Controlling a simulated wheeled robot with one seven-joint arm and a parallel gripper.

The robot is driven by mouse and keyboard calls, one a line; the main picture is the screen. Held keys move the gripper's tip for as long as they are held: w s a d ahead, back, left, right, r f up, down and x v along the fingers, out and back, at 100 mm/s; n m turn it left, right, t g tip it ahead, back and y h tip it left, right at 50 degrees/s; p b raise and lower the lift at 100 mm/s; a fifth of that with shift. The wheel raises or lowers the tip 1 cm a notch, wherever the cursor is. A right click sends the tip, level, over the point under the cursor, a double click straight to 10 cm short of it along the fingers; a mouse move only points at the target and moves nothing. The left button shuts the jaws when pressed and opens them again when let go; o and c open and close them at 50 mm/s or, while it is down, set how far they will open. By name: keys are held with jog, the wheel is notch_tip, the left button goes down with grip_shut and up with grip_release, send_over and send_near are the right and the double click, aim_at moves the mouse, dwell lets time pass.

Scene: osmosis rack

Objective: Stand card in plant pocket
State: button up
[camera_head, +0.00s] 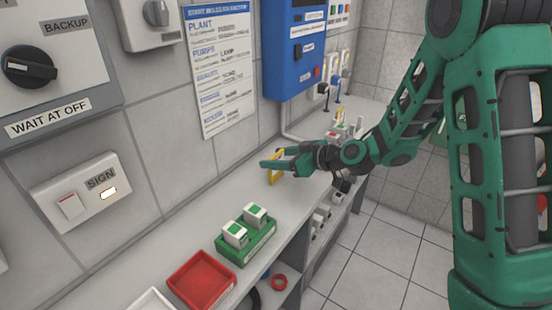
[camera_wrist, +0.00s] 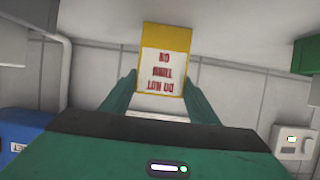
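My gripper (camera_head: 277,159) is at the end of the outstretched arm, above the grey shelf. It is closed on a card (camera_head: 275,170), which shows as a yellow edge in the head view. The card's lower part is between the two fingers (camera_wrist: 160,92). I cannot pick out a plant pocket with certainty. A wall sheet (camera_head: 222,70) carries the heading "PLANT".
On the shelf (camera_head: 190,248) stand a green holder (camera_head: 247,246) with two white boxes and a red tray (camera_head: 203,279). A blue cabinet (camera_head: 299,50) hangs on the back wall. Small items stand on the shelf beyond my gripper. Open floor lies right of the shelf.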

jog(key=o, duration=0.3)
jog(key=shift+o, duration=0.2)
jog(key=shift+r, duration=0.1)
jog(key=v, duration=1.2)
jog(key=shift+r, duration=0.1)
